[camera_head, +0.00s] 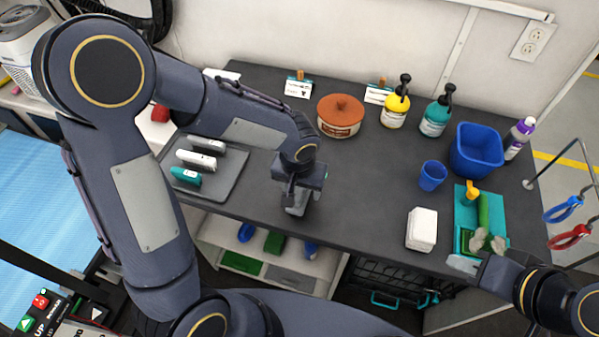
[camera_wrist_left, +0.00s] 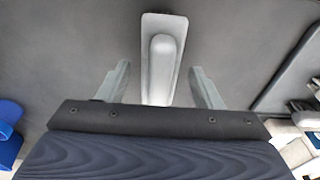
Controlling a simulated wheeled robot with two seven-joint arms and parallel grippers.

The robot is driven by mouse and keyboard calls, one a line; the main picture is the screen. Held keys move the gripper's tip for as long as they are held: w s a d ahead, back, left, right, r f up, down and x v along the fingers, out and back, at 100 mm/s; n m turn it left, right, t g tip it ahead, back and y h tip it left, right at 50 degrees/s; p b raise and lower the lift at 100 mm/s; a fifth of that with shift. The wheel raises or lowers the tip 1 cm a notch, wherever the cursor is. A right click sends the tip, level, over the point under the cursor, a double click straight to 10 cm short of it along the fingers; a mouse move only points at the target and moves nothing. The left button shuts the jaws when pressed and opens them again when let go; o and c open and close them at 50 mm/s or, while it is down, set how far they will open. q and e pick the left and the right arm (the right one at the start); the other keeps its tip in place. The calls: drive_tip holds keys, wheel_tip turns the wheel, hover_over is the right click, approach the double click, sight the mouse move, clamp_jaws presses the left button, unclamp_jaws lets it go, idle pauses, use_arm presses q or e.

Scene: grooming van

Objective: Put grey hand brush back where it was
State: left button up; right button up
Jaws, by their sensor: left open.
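The grey hand brush (camera_wrist_left: 162,62), a light grey flat piece with a raised rounded grip, lies on the dark tabletop in the left wrist view. My left gripper (camera_head: 297,205) points down over the table, right of the grey tray; in the left wrist view its fingers (camera_wrist_left: 158,85) are apart, one on each side of the brush's near end. The brush is mostly hidden by the gripper in the head view. My right gripper (camera_head: 468,262) is at the table's front right, by the teal tray (camera_head: 466,212); its finger gap is unclear.
The grey tray (camera_head: 232,178) holds three clipper-like items. A brown bowl (camera_head: 340,116), pump bottles (camera_head: 395,108), a blue bin (camera_head: 476,150), a blue cup (camera_head: 432,176) and a white block (camera_head: 422,229) stand around. The table's middle is clear.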

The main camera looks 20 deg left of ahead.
sight(299, 192)
use_arm(q)
drive_tip(key=r, duration=0.3)
drive_tip(key=s+r, duration=0.1)
drive_tip(key=r, duration=0.6)
drive_tip(key=shift+s+r, duration=0.1)
drive_tip(key=shift+s, duration=0.1)
drive_tip(key=s+a+r+n+t+h, duration=0.1)
drive_tip(key=s+a+r+t+h, duration=0.1)
drive_tip(key=s+a, duration=0.2)
drive_tip(key=s+a+r+n+t+h, duration=0.1)
drive_tip(key=s+a, duration=0.4)
drive_tip(key=s, duration=0.5)
drive_tip(key=shift+s+r+t+h, duration=0.3)
drive_tip(key=shift+r+t+h, duration=0.1)
drive_tip(key=shift+t, duration=0.2)
drive_tip(key=shift+a, duration=0.1)
drive_tip(key=shift+c, duration=0.4)
